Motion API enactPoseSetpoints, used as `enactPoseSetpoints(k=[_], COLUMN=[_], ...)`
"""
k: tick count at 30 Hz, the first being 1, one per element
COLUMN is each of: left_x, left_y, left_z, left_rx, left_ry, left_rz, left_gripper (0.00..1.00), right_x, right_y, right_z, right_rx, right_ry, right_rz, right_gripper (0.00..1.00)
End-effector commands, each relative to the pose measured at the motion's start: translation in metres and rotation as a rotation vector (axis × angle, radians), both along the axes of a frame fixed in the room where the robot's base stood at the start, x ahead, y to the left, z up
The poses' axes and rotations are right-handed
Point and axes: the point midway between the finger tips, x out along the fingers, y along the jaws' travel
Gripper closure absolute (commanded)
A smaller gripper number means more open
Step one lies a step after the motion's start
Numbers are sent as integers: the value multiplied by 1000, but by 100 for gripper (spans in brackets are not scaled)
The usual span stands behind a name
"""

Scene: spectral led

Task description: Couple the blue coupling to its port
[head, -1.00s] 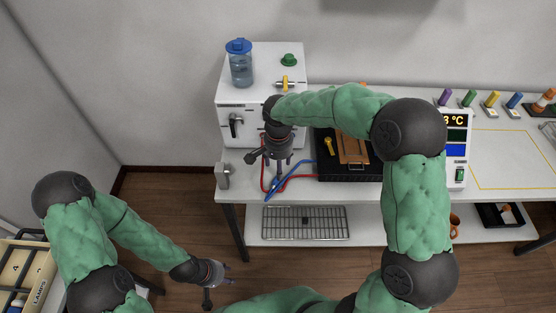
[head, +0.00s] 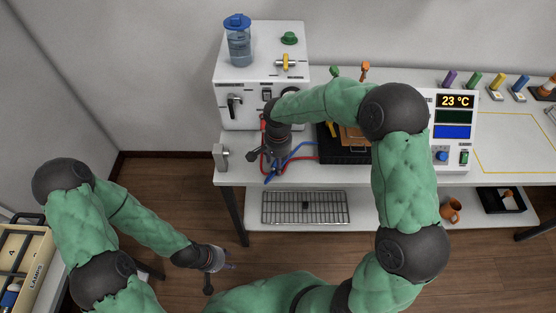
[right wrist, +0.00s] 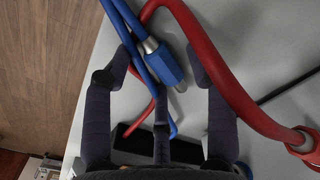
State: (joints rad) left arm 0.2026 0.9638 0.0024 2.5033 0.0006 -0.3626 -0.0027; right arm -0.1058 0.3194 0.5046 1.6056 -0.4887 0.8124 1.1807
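The blue coupling (right wrist: 170,64) has a metal end and lies on the white bench top, on a blue hose, in the right wrist view. My right gripper (right wrist: 158,70) is open, with its fingers apart on either side of the coupling; I cannot tell whether they touch it. In the head view the right gripper (head: 272,166) hangs over the bench's front left edge, and the blue hose (head: 300,149) shows beside it. My left gripper (head: 230,266) is low over the floor, too small to read. I cannot make out the blue port.
A white cabinet (head: 262,53) stands behind, with a black tray (head: 345,157) and temperature display unit (head: 455,130) to the right. A grey bracket (head: 220,157) sits at the bench's left edge.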

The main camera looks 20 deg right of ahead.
Motion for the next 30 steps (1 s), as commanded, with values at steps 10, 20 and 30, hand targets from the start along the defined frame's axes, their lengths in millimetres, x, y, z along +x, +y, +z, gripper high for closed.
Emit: enactPoseSetpoints(k=[10, 20, 30], left_x=[0, 0, 0], left_y=[0, 0, 0], left_z=[0, 4, 14], left_rx=[0, 0, 0], left_ry=[0, 0, 0], left_rz=[0, 0, 0], left_gripper=[60, 60, 60], right_x=[0, 0, 0], right_y=[0, 0, 0], right_z=[0, 6, 21], right_rx=[0, 0, 0], right_ry=[0, 0, 0], right_rz=[0, 0, 0], right_gripper=[94, 100, 100])
